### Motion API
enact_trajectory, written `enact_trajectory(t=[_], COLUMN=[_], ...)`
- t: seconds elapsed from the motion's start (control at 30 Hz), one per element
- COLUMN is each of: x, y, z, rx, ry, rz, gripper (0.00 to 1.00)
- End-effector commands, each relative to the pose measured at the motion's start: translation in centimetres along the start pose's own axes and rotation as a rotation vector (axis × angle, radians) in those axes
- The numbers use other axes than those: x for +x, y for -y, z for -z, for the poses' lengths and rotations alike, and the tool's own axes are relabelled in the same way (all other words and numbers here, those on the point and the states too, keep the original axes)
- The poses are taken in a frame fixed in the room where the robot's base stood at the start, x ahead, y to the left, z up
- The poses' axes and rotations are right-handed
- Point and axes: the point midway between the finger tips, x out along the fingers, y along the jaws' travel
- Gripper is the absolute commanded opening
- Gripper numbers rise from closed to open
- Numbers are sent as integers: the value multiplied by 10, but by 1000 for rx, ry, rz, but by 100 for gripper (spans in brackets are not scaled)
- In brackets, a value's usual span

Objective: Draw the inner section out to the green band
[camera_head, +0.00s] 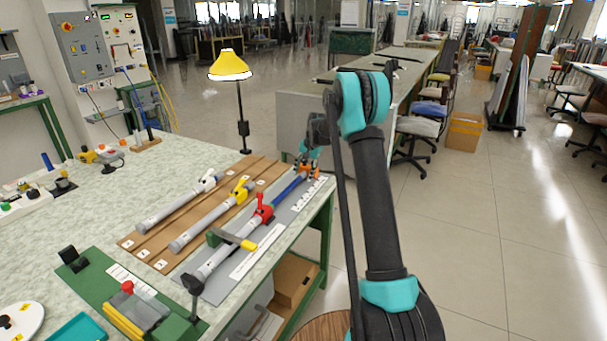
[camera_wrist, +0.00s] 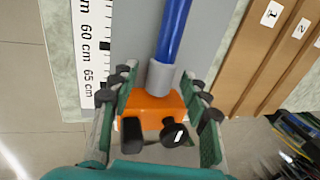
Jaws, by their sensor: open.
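A pole lies along a grey board (camera_head: 285,225) on the bench. Its grey outer tube (camera_head: 212,263) is at the near end and its blue inner section (camera_head: 288,190) runs to the far right. A red lever clamp (camera_head: 263,209) sits where the two meet. In the wrist view, the blue section (camera_wrist: 174,28) ends in a grey collar (camera_wrist: 161,76) and an orange block (camera_wrist: 150,103) with black knobs. My gripper (camera_wrist: 158,88) is open, with green-padded fingers either side of the block; contact is unclear. It also shows in the head view (camera_head: 309,165). I cannot make out a green band.
A yellow-handled clamp (camera_head: 232,240) crosses the grey tube. Two similar poles, with a white lever (camera_head: 207,181) and a yellow lever (camera_head: 241,190), lie on brown boards to the left. A centimetre scale (camera_wrist: 92,50) runs beside the blue section. A yellow lamp (camera_head: 230,66) stands behind.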

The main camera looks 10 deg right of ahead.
Motion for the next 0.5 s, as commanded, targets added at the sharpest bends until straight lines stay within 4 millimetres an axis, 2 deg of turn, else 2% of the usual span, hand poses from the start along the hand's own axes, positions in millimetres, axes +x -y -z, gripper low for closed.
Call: enact_trajectory(t=[0.17,0.5], x=[-12,-78], y=[0,0], z=[0,0], rx=[1,0], ry=[0,0], rz=[0,0], gripper=[47,47])
